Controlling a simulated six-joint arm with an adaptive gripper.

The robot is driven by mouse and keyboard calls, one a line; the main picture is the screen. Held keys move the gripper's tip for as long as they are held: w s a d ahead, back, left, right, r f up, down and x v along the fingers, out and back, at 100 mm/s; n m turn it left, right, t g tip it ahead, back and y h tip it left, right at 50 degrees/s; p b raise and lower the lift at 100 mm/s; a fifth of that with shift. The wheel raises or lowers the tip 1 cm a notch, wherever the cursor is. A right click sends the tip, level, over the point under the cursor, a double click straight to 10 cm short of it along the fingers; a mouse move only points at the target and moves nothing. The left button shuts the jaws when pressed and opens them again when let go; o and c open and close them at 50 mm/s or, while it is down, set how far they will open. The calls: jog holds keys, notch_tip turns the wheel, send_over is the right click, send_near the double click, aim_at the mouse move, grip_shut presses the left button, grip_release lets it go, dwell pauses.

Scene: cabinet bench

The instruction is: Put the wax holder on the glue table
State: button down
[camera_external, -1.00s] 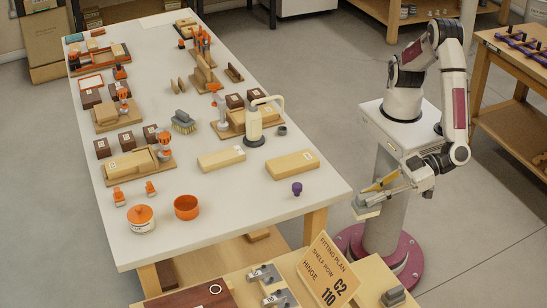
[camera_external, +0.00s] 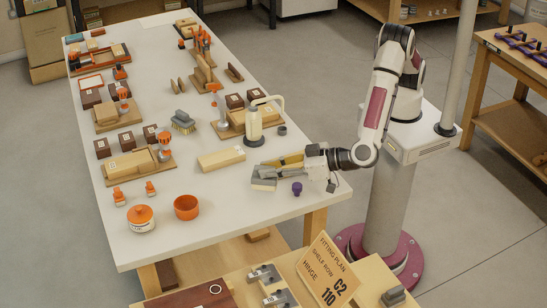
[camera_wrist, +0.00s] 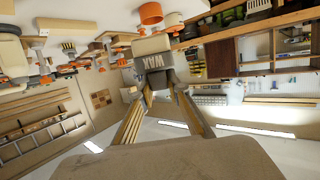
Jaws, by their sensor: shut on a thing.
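The wax holder (camera_external: 264,179) is a small grey block with a pale underside. It shows in the wrist view (camera_wrist: 155,52) with upside-down WAX lettering, between my two finger ends. My gripper (camera_external: 275,173) is shut on it and reaches in from the right, over the near right part of the glue table. The glue table (camera_external: 230,215) is long and white-topped. In the external view I cannot tell whether the holder touches the tabletop or hangs just above it.
A purple knob-like piece (camera_external: 297,188) stands close beside my gripper. A pale wooden block (camera_external: 222,159) lies to the left, and a pump bottle (camera_external: 254,122) stands behind. An orange bowl (camera_external: 187,207) and an orange-lidded pot (camera_external: 141,218) stand left. The tabletop between bowl and gripper is clear.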

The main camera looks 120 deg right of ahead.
jog(key=w+d+m+g+h, duration=0.1)
jog(key=w+d, duration=0.2)
jog(key=d, duration=0.4)
jog(key=w+d+m+g+h, duration=0.1)
jog(key=w+d, duration=0.2)
jog(key=d, duration=0.4)
jog(key=shift+s+a+f, duration=0.1)
jog(key=shift+a+f, duration=0.15)
jog(key=shift+f, duration=1)
jog(key=shift+s+a+f, duration=0.1)
jog(key=shift+a+f, duration=0.1)
jog(key=shift+f, duration=1)
notch_tip(320, 180, down, 6)
jog(key=shift+f, duration=0.15)
jog(key=shift+f, duration=1.85)
jog(key=shift+f, duration=0.15)
